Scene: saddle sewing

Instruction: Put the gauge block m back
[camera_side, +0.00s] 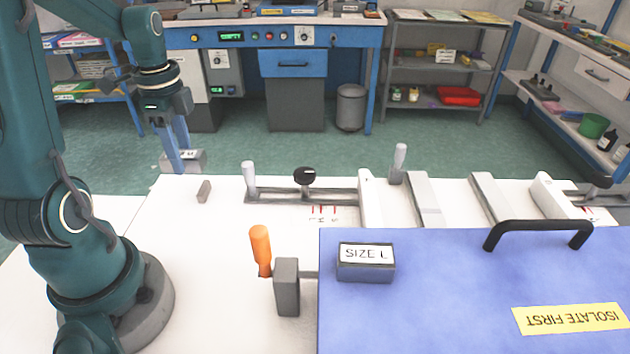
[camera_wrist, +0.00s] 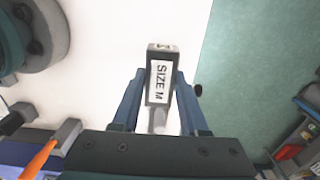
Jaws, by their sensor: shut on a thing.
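The gauge block m (camera_wrist: 158,85) is a grey block with a white "SIZE M" label, held between the blue fingers of my gripper (camera_wrist: 157,103) in the wrist view. In the side view my gripper (camera_side: 180,165) points down at the far left edge of the white table, and the block (camera_side: 192,160) shows at its fingertips. Whether the block touches the table is hard to tell. A similar grey block labelled "SIZE L" (camera_side: 366,263) sits on the blue cover (camera_side: 430,310).
A small grey piece (camera_side: 203,191) lies on the white table (camera_side: 190,235) near my gripper. A slide fixture with a black knob (camera_side: 304,175) and levers stands to the right. An orange handle (camera_side: 261,248) stands upright by a grey post (camera_side: 287,287). The blue cover has a black handle (camera_side: 538,228).

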